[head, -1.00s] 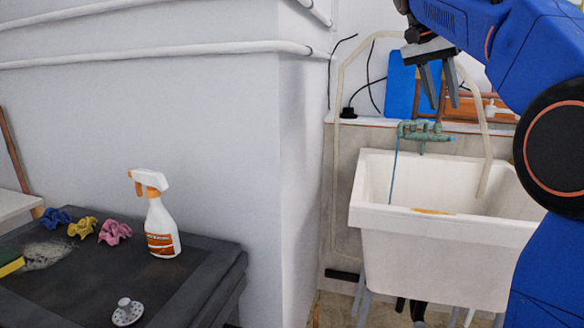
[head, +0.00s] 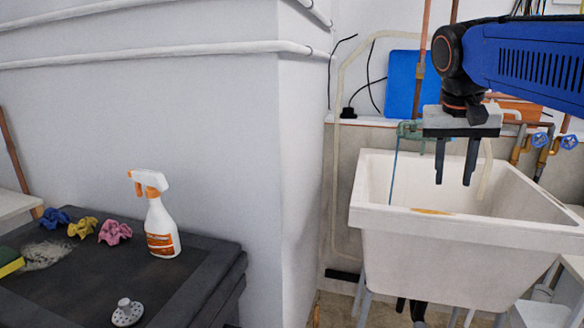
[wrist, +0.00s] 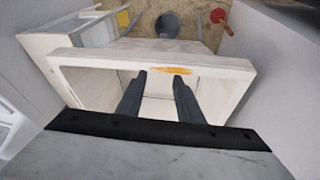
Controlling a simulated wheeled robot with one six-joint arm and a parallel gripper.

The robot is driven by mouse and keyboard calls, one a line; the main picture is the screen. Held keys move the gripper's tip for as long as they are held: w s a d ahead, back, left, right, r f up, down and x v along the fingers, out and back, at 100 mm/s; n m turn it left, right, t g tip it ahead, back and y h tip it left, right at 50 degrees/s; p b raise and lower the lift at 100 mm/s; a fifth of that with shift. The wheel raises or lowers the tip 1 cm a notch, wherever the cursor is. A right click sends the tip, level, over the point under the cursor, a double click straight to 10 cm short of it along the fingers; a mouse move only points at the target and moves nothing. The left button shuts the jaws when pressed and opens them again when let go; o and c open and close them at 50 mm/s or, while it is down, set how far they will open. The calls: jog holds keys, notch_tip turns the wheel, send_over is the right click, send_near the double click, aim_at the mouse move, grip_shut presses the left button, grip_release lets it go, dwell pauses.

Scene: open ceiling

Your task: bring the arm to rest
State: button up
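In the wrist view the open fingers (wrist: 160,82) show over the sink basin (wrist: 85,85). My blue arm reaches in from the upper right of the head view.
The white sink (head: 460,238) stands against the wall, with a green tap and blue-handled valves (head: 569,141) behind it. A dark table (head: 150,285) at left holds a spray bottle (head: 160,225), several crumpled cloths, a sponge and a small white drain piece (head: 127,313).

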jog(key=s+a+f+n+t+y, duration=0.1)
jog(key=s+a+f+n, duration=0.1)
jog(key=s+f, duration=0.7)
jog(key=s+a+f+n+t+y, duration=0.1)
jog(key=s+a+f+n, duration=0.1)
jog(key=s+f, duration=0.7)
notch_tip(320, 180, down, 8)
jog(key=shift+s+a+f+n+y, duration=0.1)
jog(key=shift+s+a+n+y, duration=0.2)
jog(key=shift+a+n, duration=0.15)
jog(key=shift+c, duration=0.5)
